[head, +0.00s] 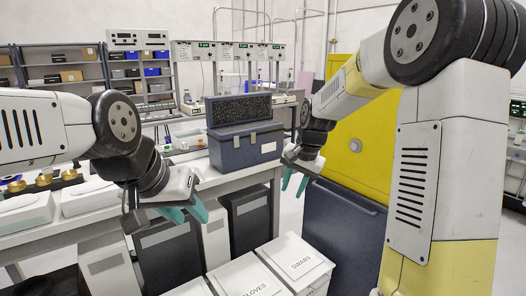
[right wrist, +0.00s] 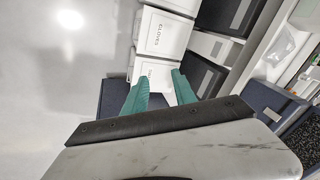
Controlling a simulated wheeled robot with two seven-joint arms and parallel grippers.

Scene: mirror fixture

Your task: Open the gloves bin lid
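The gloves bin (head: 245,277) is a white box labelled GLOVES at the bottom of the head view, cut off by the lower edge. Its lid looks shut. It also shows in the right wrist view (right wrist: 165,35), beyond the nearer white bin. My right gripper (head: 295,183) is open and empty, above and beyond the bins, apart from them. Its teal fingers (right wrist: 160,88) stand apart in the right wrist view. My left gripper (head: 187,213) is open and empty, up and to the left of the gloves bin, in front of the bench.
The white SWABS bin (head: 297,260) stands beside the gloves bin, lid shut. Dark bins (head: 255,213) stand under the bench (head: 235,179). A dark blue case (head: 243,148) sits on the bench. A dark blue cabinet (head: 342,230) stands right of the bins. Grey floor lies left in the wrist view.

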